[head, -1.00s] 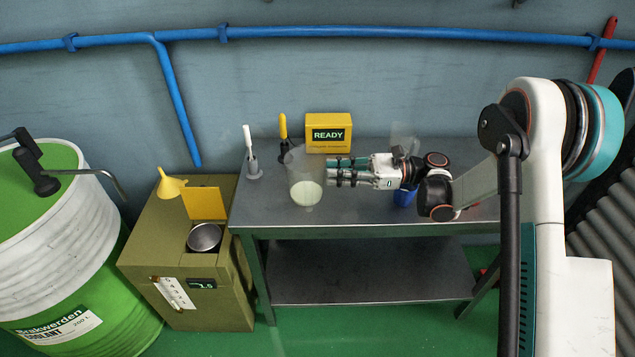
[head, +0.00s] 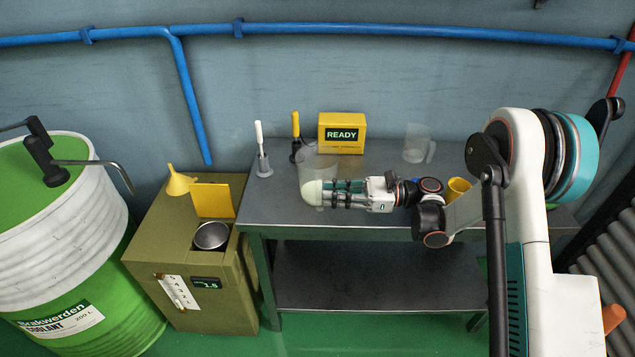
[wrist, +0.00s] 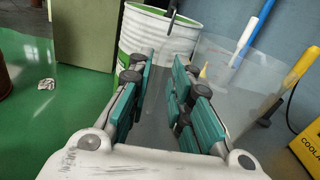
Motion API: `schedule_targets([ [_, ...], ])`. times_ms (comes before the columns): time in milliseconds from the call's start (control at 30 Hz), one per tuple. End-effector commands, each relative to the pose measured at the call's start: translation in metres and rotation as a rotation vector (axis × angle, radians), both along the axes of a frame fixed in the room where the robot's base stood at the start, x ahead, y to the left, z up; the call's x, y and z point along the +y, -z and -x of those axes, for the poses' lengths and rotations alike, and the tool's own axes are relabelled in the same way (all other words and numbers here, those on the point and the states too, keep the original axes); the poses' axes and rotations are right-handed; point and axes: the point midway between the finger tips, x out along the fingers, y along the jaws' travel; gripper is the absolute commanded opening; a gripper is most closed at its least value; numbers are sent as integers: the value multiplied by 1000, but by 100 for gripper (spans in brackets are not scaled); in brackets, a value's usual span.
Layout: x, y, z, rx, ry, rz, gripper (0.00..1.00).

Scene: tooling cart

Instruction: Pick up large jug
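The large jug (head: 318,163) is a clear, upright vessel with pale liquid low in it. It stands on the grey bench, near its left end. My gripper (head: 332,193) lies level at the jug's near right side in the head view, its fingers overlapping the jug's lower part. In the wrist view the teal-padded fingers (wrist: 166,85) stand apart with a clear gap. A faint transparent wall shows around the fingertips there; I cannot tell whether they touch it. The jug's handle is not discernible.
The grey bench (head: 270,208) also bears a smaller clear jug (head: 417,143), a yellow READY box (head: 342,133), a white-handled brush (head: 261,150), a yellow-handled tool (head: 295,135) and a yellow cup (head: 458,188). An olive cabinet (head: 180,250) and a green-white drum (head: 60,230) stand left.

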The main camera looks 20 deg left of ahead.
Motion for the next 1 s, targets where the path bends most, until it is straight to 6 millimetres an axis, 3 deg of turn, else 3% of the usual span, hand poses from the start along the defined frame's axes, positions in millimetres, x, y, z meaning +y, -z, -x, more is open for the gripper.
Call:
schedule_targets([
  [100,21,3,6,0,-3,0,19],
  [233,33,2,9,0,-1,0,19],
  [433,34,0,8,0,0,0,19],
  [467,34,0,8,0,0,0,17],
  [533,34,0,8,0,0,0,1],
  [567,34,0,8,0,0,0,0],
  [1000,34,-1,8,0,0,-1,0],
])
